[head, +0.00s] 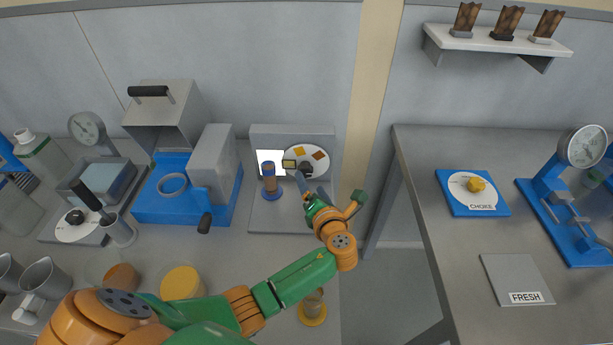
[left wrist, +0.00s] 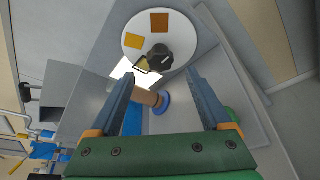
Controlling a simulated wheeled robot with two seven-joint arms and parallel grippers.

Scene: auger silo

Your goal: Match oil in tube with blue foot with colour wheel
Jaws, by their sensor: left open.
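The tube with the blue foot (head: 269,181) stands upright before the lit white window (head: 268,157) of the grey colour-matching stand (head: 292,131); its oil looks brown. The left wrist view shows its blue foot (left wrist: 164,104). The colour wheel (head: 315,166) is a white disc with an orange and a brown swatch and a dark knob (left wrist: 158,57). A small dark frame (left wrist: 142,65) beside the window shows a yellowish swatch. My left gripper (head: 304,183) is open in front of the wheel, its fingers either side of the knob in the wrist view, apparently not touching it. My right gripper is out of view.
Another tube with a yellow foot (head: 313,308) stands on the bench near my left arm. A blue-based machine (head: 187,200) with a grey housing is left of the stand. A separate table (head: 430,140) at right holds a CHOKE dial (head: 472,193) and a FRESH plate (head: 515,279).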

